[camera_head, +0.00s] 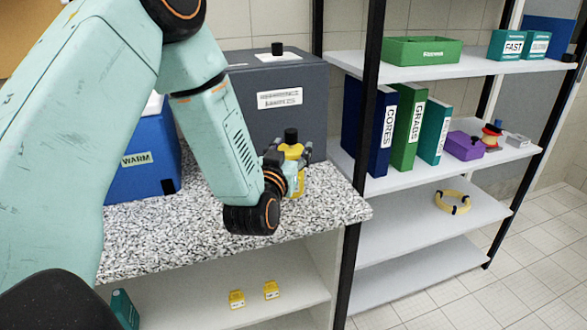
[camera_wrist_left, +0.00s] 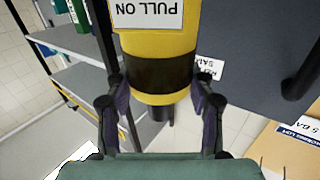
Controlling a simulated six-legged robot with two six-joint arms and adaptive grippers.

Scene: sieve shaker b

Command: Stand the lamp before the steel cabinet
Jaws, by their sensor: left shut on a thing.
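The lamp (camera_head: 292,152) is yellow with a black top and stands about upright in the head view. My left gripper (camera_head: 289,172) is shut on it over the right end of the speckled counter. In the left wrist view the lamp (camera_wrist_left: 155,55) shows a black band and a "PULL ON" label, with the fingers of my left gripper (camera_wrist_left: 160,85) on both sides. The steel cabinet (camera_head: 265,122) is a dark grey box with a white label, close behind the lamp. I cannot tell whether the lamp's base touches the counter. My right gripper is not in view.
A blue box (camera_head: 140,180) marked "WARM" stands left on the counter (camera_head: 190,230). A black rack post (camera_head: 357,200) rises by the counter's right end. Shelves beyond hold binders (camera_head: 408,125), a green tray (camera_head: 422,52) and a yellow ring (camera_head: 453,202). Counter in front of the blue box is clear.

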